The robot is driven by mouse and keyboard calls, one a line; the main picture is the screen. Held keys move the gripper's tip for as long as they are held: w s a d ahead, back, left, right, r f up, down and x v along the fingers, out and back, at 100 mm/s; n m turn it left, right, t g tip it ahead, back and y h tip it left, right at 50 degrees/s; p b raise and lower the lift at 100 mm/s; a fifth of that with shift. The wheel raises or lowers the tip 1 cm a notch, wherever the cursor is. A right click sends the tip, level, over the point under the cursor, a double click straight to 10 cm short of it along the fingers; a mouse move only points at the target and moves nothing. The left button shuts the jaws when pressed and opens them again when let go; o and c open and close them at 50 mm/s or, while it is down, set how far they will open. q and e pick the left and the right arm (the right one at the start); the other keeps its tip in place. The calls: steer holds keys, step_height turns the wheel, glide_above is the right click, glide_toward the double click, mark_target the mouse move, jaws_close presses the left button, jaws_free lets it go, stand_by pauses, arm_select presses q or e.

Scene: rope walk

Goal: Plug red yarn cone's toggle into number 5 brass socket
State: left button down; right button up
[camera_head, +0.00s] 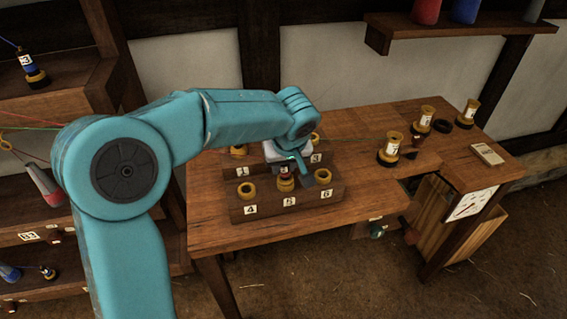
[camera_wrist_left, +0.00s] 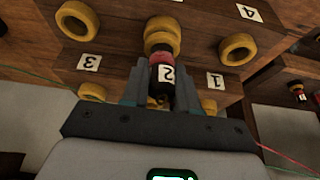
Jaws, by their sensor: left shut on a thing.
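My left gripper (camera_head: 284,172) reaches over the wooden socket block (camera_head: 330,192) and is shut on a dark toggle (camera_wrist_left: 162,76) with a red band and a white label reading 2. In the left wrist view the toggle's brass-coloured end (camera_wrist_left: 162,42) lines up with the middle front socket (camera_wrist_left: 165,22). In the head view this is the number 5 brass socket (camera_head: 286,185), directly below the gripper. I cannot tell whether the toggle is seated in it or just above it. Sockets 4 (camera_head: 246,190) and 6 (camera_head: 323,176) flank it and look empty. My right gripper is out of view.
A red cone (camera_head: 426,10) stands on the upper right shelf beside a blue one (camera_head: 465,10). Shelves on the left (camera_head: 60,88) hold other toggles.

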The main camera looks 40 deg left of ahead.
arm_select(q)
steer(key=shift+f, duration=0.25)
steer(key=c, duration=1.1)
jaws_free()
steer(key=shift+c, duration=0.2)
steer(key=p+v, duration=0.5)
steer(key=v, duration=0.6)
